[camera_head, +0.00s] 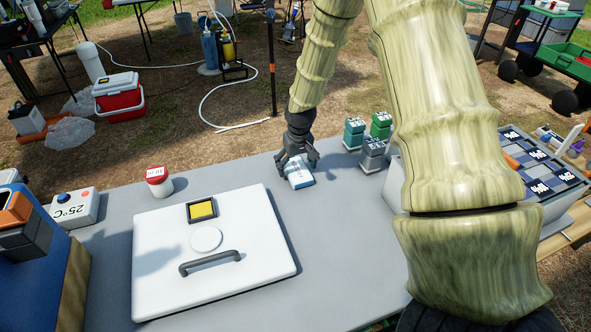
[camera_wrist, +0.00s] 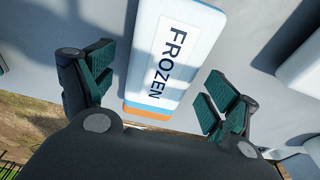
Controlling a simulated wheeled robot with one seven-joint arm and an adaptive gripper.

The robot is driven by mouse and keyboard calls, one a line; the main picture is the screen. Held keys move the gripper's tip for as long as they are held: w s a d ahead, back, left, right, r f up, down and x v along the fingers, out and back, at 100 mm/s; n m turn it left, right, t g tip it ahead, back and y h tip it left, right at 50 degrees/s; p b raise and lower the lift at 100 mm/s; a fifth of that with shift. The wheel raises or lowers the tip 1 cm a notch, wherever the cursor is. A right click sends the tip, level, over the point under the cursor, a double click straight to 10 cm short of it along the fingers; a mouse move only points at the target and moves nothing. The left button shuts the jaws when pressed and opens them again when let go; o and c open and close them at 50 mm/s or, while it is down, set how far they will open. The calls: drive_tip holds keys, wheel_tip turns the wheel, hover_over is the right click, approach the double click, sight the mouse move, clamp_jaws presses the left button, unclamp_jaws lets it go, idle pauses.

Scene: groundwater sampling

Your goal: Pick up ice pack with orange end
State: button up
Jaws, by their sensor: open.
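The ice pack (camera_wrist: 170,55) is white with a pale blue face, the word FROZEN and an orange end (camera_wrist: 147,111). It lies on the grey table. In the head view the ice pack (camera_head: 299,178) sits near the table's far edge, partly hidden by my gripper (camera_head: 297,160). In the wrist view my gripper (camera_wrist: 160,88) is open, with one finger on each side of the pack. The orange end is nearest the palm. I see space between the pack and both fingers, and nothing is held. The orange end is not clear in the head view.
A white lid with a dark handle (camera_head: 215,245) covers much of the table, left of the pack. A red-capped jar (camera_head: 158,181) stands near the far edge. Small green and grey containers (camera_head: 373,155) stand to the right. Bare table (camera_head: 340,225) lies between.

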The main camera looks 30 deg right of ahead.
drive_tip(key=shift+f, duration=0.3)
drive_tip(key=c, duration=1.3)
drive_tip(key=shift+c, duration=0.2)
